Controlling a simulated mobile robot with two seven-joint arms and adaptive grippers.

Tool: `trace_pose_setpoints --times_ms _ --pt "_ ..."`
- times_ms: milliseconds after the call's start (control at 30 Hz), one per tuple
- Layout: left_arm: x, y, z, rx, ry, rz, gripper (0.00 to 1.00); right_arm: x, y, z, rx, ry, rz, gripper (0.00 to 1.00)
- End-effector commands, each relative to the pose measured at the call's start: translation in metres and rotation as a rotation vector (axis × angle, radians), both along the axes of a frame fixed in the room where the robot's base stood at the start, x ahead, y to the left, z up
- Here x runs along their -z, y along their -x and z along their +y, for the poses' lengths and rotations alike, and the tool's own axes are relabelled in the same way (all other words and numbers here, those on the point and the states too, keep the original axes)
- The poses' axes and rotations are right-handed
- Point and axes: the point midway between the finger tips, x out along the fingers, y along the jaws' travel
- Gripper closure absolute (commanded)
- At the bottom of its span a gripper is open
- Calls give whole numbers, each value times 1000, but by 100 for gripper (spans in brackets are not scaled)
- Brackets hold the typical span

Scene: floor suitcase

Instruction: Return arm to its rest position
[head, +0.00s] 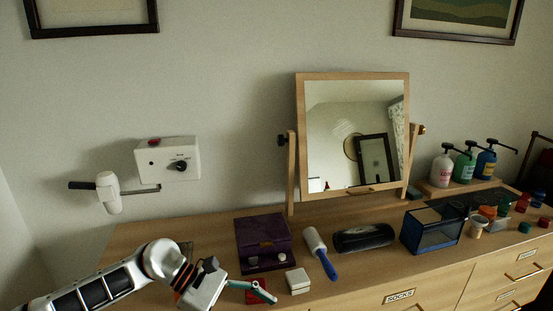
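My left arm comes in from the lower left, low over the left end of the wooden dresser top (130,240). My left gripper (262,291) is at the bottom of the picture, in front of a purple box (264,240). A teal-grey finger part shows beside a small red item (258,297). I cannot tell whether the fingers are open, or whether they touch the red item. My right arm and gripper are not in view.
Near the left gripper are a pale block (298,281) and a blue-handled lint roller (320,253). Farther right are a black case (363,238), a blue clear box (431,229) and several bottles and jars. A framed mirror (355,140) stands behind. A white hair dryer (110,193) hangs on the wall.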

Motion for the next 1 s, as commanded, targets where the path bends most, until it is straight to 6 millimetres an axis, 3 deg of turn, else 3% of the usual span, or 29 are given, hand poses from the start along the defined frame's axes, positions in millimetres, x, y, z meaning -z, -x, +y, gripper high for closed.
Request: trace_pose_setpoints --times_ms 33,100,200,367,467,567,733,867,900,1000 --pt "-4 13 -24 -60 95 101 27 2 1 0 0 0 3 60" --pt "-16 21 -48 -157 218 249 27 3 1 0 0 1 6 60" --pt "-35 25 -71 -300 388 482 27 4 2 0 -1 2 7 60" --pt "-53 12 -76 -539 644 900 27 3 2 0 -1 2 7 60" --pt "-49 -2 -62 -688 795 1184 27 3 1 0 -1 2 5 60" --pt "-32 -15 -37 -839 944 1479 27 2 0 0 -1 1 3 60" --pt "32 -20 23 -1090 1201 1991 27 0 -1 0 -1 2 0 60" --pt "100 2 75 -1270 1412 2369 27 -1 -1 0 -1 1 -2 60" --pt "121 13 90 1299 -1451 -2431 27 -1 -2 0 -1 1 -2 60" --pt "169 47 122 1163 -1332 -2196 27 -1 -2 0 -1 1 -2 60"
